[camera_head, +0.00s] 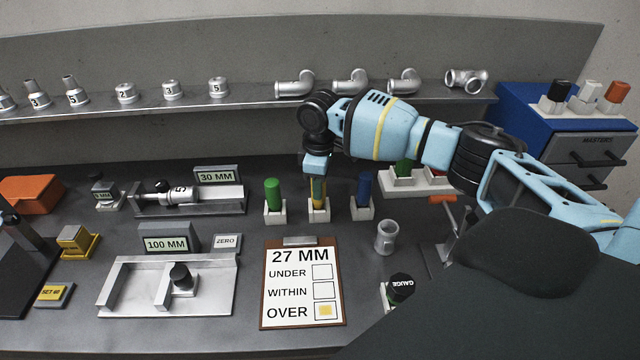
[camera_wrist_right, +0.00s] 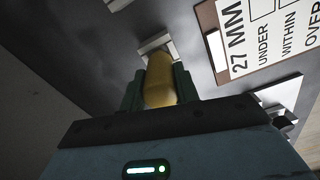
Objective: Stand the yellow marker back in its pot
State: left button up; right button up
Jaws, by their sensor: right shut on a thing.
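The yellow marker (camera_head: 318,196) is upright between the fingers of my right gripper (camera_head: 317,180), which is shut on it. Its lower end meets the middle white pot (camera_head: 318,215); I cannot tell how deep it sits. In the right wrist view the marker (camera_wrist_right: 159,82) lies between the dark green fingers (camera_wrist_right: 158,88), with the pot (camera_wrist_right: 153,42) at its far end. The green marker (camera_head: 272,192) and the blue marker (camera_head: 364,187) stand in pots on either side. My left gripper is not in view.
A clipboard (camera_head: 301,335) reading 27 MM has a yellow mark in its OVER box, in front of the pots. A grey pipe fitting (camera_head: 386,238) stands to the right. A metal fixture (camera_head: 215,300) lies front left. The shelf (camera_head: 250,98) behind holds several castings.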

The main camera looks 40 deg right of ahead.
jog(key=shift+f, duration=0.15)
jog(key=shift+f, duration=0.25)
jog(key=o, duration=1)
jog(key=shift+o, duration=0.2)
jog(key=shift+f+b, duration=0.15)
jog(key=shift+b, duration=0.3)
jog(key=r, duration=0.8)
jog(key=shift+w+a+r, duration=0.1)
jog(key=shift+w+a, duration=0.2)
jog(key=shift+a, duration=0.05)
